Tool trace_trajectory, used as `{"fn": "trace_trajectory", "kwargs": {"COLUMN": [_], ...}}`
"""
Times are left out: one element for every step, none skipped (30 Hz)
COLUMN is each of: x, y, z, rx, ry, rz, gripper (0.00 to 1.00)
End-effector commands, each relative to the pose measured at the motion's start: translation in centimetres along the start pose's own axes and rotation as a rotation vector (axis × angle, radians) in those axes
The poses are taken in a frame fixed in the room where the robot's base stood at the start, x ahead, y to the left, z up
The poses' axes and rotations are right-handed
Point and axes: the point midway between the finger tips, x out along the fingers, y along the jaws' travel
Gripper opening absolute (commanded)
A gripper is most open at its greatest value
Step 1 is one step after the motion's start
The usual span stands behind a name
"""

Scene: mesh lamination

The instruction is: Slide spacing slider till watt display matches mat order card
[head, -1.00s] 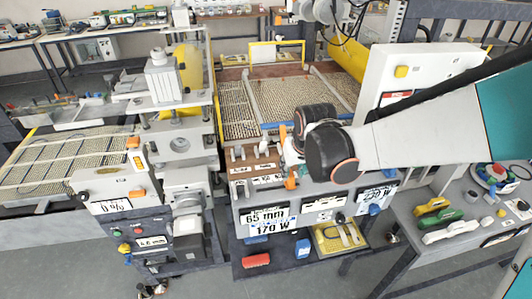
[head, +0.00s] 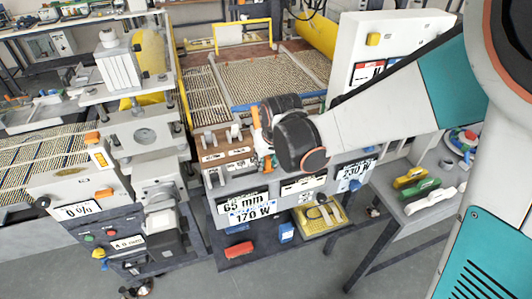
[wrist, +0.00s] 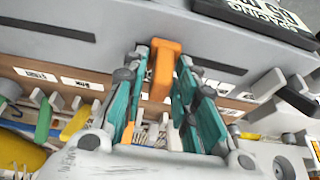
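An orange slider knob (wrist: 164,68) stands between the teal fingers of my gripper (wrist: 163,75) in the wrist view. The fingers are spread on both sides of it, with a narrow gap visible at the left. In the head view my gripper (head: 264,148) is at the front console, its fingers mostly hidden by its dark body. The console front carries a "65 mm" display (head: 243,201) and a "170 W" panel (head: 250,215) under it. A panel at the right reads about 230 (head: 354,174), its unit unclear. The spacing label (wrist: 268,18) is upside down in the wrist view.
A press machine (head: 150,150) stands left of the console. A yellow tray (head: 320,216), a red block (head: 238,250) and a blue block (head: 286,232) lie on the lower shelf. A side table (head: 400,225) at the right holds coloured handles. Grey levers line the console.

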Motion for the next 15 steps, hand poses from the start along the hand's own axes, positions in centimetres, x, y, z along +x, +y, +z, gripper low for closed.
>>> {"fn": "trace_trajectory", "kwargs": {"x": [0.0, 0.0, 0.0, 0.0, 0.0, 0.0, 0.1, 0.1, 0.1, 0.1, 0.1, 0.1, 0.1, 0.1, 0.1], "y": [0.0, 0.0, -0.1, -0.2, -0.4, -0.8, -1.2, -1.6, -2.2, -2.7, -3.2, -3.7, -4.0, -4.3, -4.5], "z": [0.0, 0.0, 0.0, 0.0, 0.0, 0.0, 0.0, 0.0, 0.0, 0.0, 0.0, 0.0, 0.0, 0.0, 0.0], "rx": [0.000, 0.000, 0.000, -0.001, -0.001, -0.001, -0.001, -0.002, -0.003, -0.003, -0.004, -0.003, -0.002, -0.002, -0.002], "ry": [0.000, 0.000, 0.000, 0.000, 0.000, 0.000, 0.000, 0.000, 0.000, 0.000, 0.000, 0.000, 0.000, 0.000, 0.001], "rz": [0.000, 0.000, 0.000, -0.001, -0.001, -0.001, -0.002, -0.002, -0.002, -0.002, -0.002, -0.002, -0.002, -0.002, -0.002], "gripper": [0.00, 0.00, 0.00, 0.00, 0.00, 0.00, 0.00, 0.00, 0.00, 0.00, 0.00, 0.00, 0.00, 0.00, 0.00]}}
